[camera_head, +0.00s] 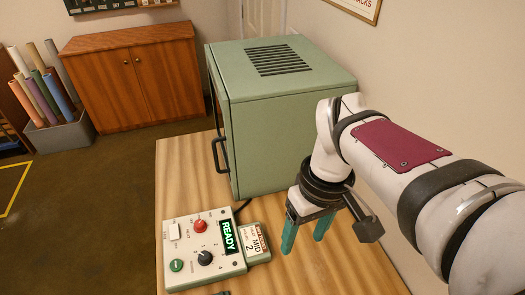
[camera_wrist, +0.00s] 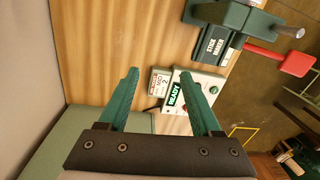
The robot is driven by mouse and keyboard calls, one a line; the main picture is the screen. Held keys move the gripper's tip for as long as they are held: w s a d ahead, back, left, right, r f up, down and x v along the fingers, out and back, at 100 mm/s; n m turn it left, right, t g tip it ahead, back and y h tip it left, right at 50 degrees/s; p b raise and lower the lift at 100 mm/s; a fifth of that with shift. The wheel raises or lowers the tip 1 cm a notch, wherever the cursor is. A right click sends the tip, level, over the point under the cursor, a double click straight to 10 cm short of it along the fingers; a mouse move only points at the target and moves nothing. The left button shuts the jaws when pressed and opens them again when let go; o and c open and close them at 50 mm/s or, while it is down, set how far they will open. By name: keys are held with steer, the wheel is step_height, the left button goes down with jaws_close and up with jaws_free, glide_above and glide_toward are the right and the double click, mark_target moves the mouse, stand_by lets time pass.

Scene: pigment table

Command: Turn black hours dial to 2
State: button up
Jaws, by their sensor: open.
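The black dial (camera_head: 205,257) sits on the lower part of a pale control box (camera_head: 190,276) on the table in the head view. Small marks surround it; its setting is too small to read surely. Above it is a red knob (camera_head: 200,226). A green-lit display (camera_head: 227,237) reads READY. A card (camera_head: 257,243) beside the box reads MID 2. My gripper (camera_head: 303,243) has teal fingers, apart and empty, pointing down to the right of the box and card. In the wrist view, my gripper (camera_wrist: 159,74) partly covers the box (camera_wrist: 208,84); the black dial is not visible there.
A green cabinet (camera_head: 285,130) with a black handle stands behind the box and my gripper. A green button (camera_head: 177,265) and white switch (camera_head: 174,231) are on the box. A dark green device (camera_wrist: 235,18) with a red paddle (camera_wrist: 265,57) shows in the wrist view. Bare wood lies around my gripper.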

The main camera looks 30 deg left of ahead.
steer(key=a+f+n, duration=0.2)
steer(key=a+n, duration=0.5)
steer(key=a, duration=0.4)
steer(key=n, duration=0.8)
glide_toward(204, 256)
steer(key=shift+h, duration=0.4)
steer(key=f, duration=0.8)
steer(key=shift+s+a+f, duration=0.15)
steer(key=shift+s+a, duration=0.15)
steer(key=shift+a, duration=0.05)
steer(key=shift+c, duration=0.2)
jaws_close()
